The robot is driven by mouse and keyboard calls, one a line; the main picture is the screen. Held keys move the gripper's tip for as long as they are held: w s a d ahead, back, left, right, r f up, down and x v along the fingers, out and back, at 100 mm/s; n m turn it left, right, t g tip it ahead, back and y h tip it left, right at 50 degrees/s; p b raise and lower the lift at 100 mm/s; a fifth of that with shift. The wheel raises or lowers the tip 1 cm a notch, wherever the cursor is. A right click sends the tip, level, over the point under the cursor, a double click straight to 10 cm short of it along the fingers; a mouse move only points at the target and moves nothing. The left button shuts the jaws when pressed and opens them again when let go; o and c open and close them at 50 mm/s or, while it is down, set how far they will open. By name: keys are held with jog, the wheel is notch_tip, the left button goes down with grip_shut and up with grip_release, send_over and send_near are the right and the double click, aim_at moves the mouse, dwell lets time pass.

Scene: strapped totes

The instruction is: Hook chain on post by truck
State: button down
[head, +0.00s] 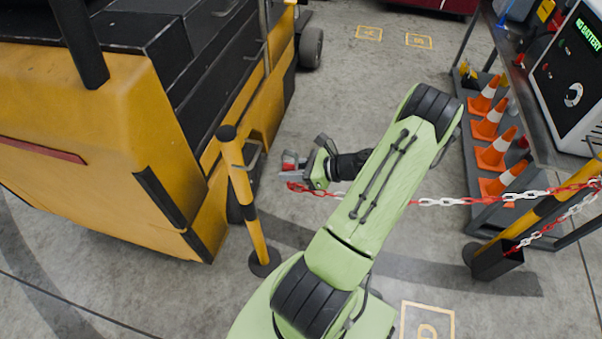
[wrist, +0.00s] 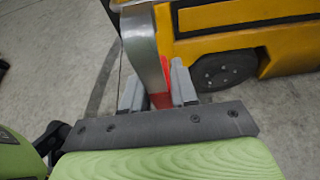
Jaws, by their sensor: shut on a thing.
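The chain (head: 450,201), with red and white links, runs from the right-hand post behind my arm to my gripper (head: 291,168). My gripper is shut on the chain's end; red links hang just below the fingers. In the wrist view my gripper (wrist: 158,92) has a red piece (wrist: 160,98) between its fingers, and a curved grey metal strip (wrist: 145,48) rises in front of it. The yellow and black post (head: 244,195) stands upright by the truck (head: 110,130), left of my gripper and apart from it in the head view. A grey hook (head: 254,157) sits near its top.
The other yellow and black post (head: 530,222) stands at the right. Several orange cones (head: 492,155) stand on a rack beside it, near a machine (head: 572,85) reading "NO BATTERY". The truck's wheel (wrist: 222,71) shows in the wrist view. The floor between the posts is clear.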

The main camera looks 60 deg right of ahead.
jog(key=r+b+x, duration=0.1)
jog(key=b+x, duration=0.3)
jog(key=x, duration=0.5)
jog(key=shift+w, duration=0.4)
jog(key=shift+a, duration=0.15)
jog(key=c, duration=0.8)
grip_release()
jog(key=p+v, duration=0.4)
jog(key=v, duration=1.1)
jog(key=shift+s+r, duration=0.2)
jog(key=shift+s, duration=0.15)
